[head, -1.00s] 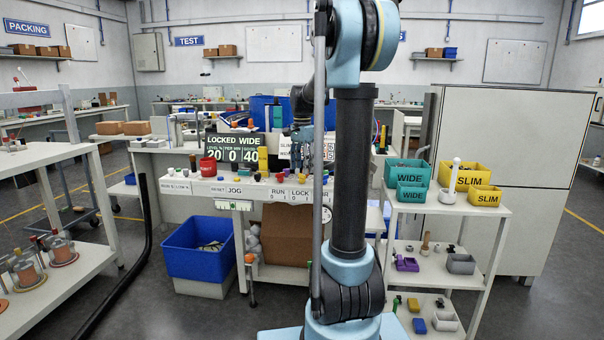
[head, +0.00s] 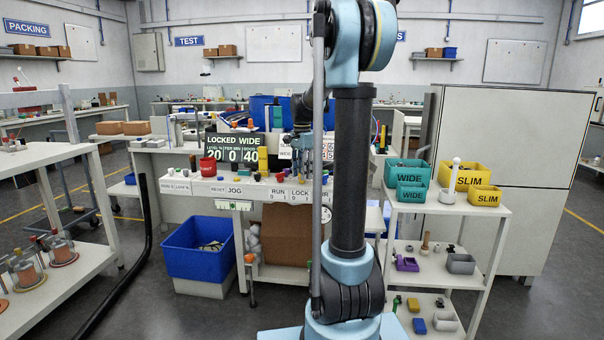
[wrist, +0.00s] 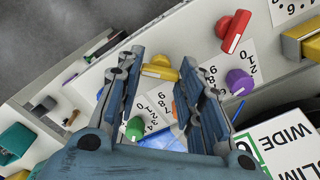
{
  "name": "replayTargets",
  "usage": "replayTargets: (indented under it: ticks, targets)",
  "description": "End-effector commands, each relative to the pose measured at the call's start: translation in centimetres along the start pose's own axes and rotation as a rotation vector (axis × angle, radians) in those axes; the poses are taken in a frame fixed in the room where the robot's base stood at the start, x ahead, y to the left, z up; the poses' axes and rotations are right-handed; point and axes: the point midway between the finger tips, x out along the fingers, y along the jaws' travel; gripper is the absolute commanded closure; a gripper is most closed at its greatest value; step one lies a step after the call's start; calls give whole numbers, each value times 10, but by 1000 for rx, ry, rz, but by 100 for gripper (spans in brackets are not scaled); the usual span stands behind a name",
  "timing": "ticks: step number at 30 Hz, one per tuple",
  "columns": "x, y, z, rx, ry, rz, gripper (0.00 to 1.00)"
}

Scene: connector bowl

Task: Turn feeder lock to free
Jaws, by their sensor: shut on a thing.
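My gripper (wrist: 161,62) points at the control panel, with one finger on each side of a yellow knob (wrist: 160,70). It is shut on this knob, though the exact contact is hard to see. In the head view my gripper (head: 302,150) is over the bench, partly hidden by my arm. A dark display board (head: 230,152) reads LOCKED WIDE, with 20, 0 and 40. The feeder lock's own label cannot be read in the wrist view; a LOCK label (head: 298,194) shows on the bench front.
Close by are a red knob (wrist: 233,28), a purple knob (wrist: 239,82) and a green knob (wrist: 134,128). A SLIM/WIDE card (wrist: 288,140) stands near the right finger. A blue bin (head: 198,248) is under the bench; a shelf cart with labelled bins (head: 465,182) is at right.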

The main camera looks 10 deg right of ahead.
Motion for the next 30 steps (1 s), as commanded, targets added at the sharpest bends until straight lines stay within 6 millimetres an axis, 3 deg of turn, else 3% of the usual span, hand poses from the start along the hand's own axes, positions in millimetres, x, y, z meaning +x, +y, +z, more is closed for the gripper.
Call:
replayTargets:
  ticks: [11, 30]
  targets:
    - [0, -1, 1, -143, -1, -2, 89]
    - [0, -1, 1, -733, -1, -3, 89]
